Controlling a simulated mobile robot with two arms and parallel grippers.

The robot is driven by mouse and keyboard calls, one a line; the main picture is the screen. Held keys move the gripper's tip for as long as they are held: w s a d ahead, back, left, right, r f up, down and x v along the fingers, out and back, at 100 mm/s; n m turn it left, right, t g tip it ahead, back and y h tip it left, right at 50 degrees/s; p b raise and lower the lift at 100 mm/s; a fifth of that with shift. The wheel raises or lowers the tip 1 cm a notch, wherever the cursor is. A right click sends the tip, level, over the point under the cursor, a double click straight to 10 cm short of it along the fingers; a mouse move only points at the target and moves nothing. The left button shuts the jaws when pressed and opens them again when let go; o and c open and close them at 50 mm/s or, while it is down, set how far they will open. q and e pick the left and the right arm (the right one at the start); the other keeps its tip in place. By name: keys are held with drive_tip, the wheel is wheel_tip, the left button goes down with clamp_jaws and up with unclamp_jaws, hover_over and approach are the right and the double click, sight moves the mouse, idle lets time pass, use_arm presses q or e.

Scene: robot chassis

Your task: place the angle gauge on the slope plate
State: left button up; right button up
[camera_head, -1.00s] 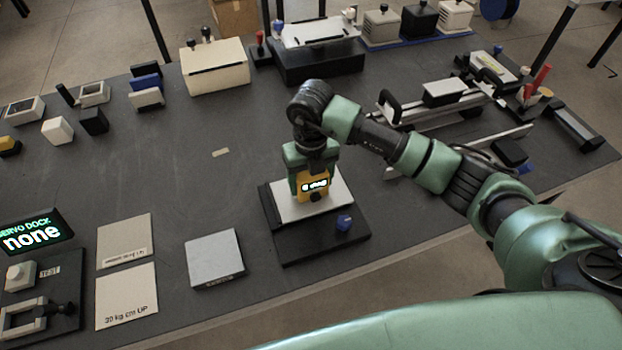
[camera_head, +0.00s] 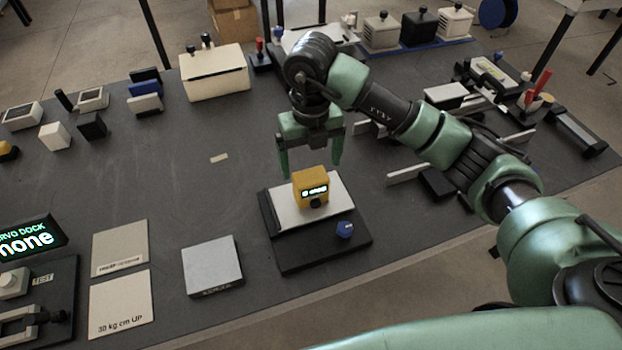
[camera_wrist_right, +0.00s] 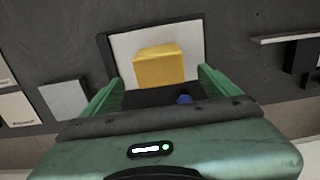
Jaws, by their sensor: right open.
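The angle gauge (camera_head: 311,188) is a small yellow box with a lit display. It sits on the pale slope plate (camera_head: 337,196), which lies on a black base with a blue knob (camera_head: 345,229). My right gripper (camera_head: 312,172) is open and empty, raised above and behind the gauge. In the right wrist view the gauge (camera_wrist_right: 160,66) stands on the plate (camera_wrist_right: 195,42), beyond and between the two green fingers (camera_wrist_right: 157,88), apart from both. My left gripper is not in view.
A grey square block (camera_head: 212,264) and two cream pads (camera_head: 121,303) lie left of the base. A cream box (camera_head: 214,72) and several small blocks stand farther back. Rails and tools (camera_head: 480,95) crowd the right.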

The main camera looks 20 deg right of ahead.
drive_tip(key=shift+r, duration=1.65)
